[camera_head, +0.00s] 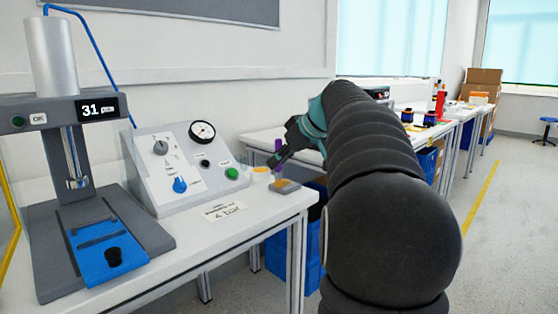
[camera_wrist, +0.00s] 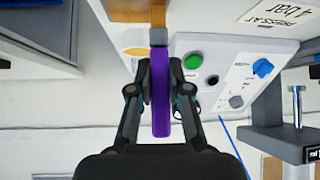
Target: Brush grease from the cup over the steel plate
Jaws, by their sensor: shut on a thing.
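A small white cup with orange grease (camera_head: 261,174) stands on the table beside the control box. The steel plate (camera_head: 292,191) is a flat grey block near the table's front right corner. My gripper (camera_head: 281,154) is shut on the purple handle of the brush (camera_wrist: 160,95), which also shows in the head view (camera_head: 278,145). The brush points down over the plate, and its metal ferrule and tan bristles reach the top of the wrist view. An orange patch shows on the plate, but I cannot tell whether it is grease or bristles. Bristle contact is unclear.
A sloped control box (camera_head: 185,165) with a gauge, knobs and a green button stands left of the cup. A press (camera_head: 80,190) with a blue base stands further left. A paper label (camera_head: 222,212) lies in front of the box. My arm hides part of the table behind.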

